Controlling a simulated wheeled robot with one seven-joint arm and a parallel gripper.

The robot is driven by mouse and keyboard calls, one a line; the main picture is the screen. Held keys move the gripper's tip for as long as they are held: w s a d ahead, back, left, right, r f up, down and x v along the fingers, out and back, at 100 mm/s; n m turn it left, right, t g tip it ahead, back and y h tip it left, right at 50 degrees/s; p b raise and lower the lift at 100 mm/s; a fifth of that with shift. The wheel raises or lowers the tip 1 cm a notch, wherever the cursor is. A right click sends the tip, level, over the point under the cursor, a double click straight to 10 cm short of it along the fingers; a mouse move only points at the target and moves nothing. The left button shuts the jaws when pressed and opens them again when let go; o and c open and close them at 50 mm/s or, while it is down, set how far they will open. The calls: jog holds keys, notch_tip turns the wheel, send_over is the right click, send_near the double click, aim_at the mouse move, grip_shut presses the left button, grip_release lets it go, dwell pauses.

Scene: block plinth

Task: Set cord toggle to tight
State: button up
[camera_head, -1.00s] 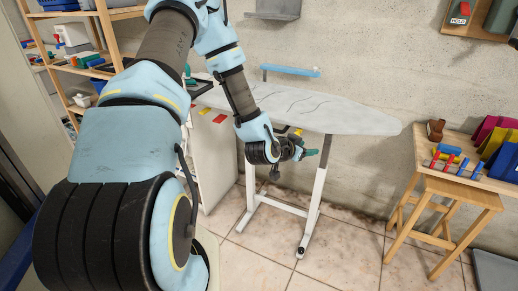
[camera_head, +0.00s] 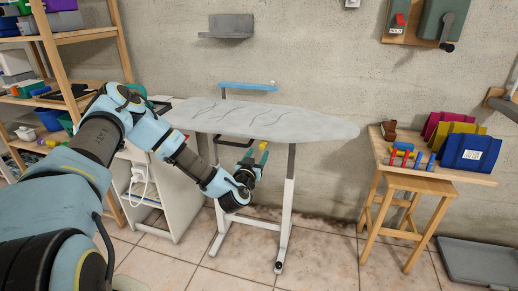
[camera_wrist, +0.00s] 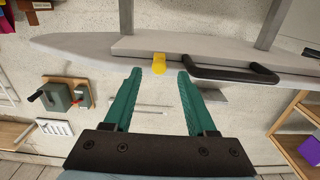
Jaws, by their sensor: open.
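A yellow block (camera_wrist: 159,63), which looks like the cord toggle, sits at the edge of the grey ironing board (camera_wrist: 90,48) in the wrist view. In the head view the yellow block (camera_head: 263,146) shows just under the front edge of the board (camera_head: 290,122). My gripper (camera_wrist: 160,72) is open, its two teal fingers pointing at the board. The yellow block appears between the fingertips and slightly beyond them; I cannot tell whether they touch it. In the head view my gripper (camera_head: 261,158) is below the board's front edge. No cord can be made out.
A black bar handle (camera_wrist: 235,73) lies close to the right finger in the wrist view. The board's white leg (camera_head: 287,215) stands right of my gripper. A white cabinet (camera_head: 165,200) is at left. A wooden stand (camera_head: 440,172) with coloured binders is at right.

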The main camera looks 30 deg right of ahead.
aim_at(262, 149)
jog(key=shift+x, duration=1.65)
jog(key=shift+s, duration=0.1)
grip_shut()
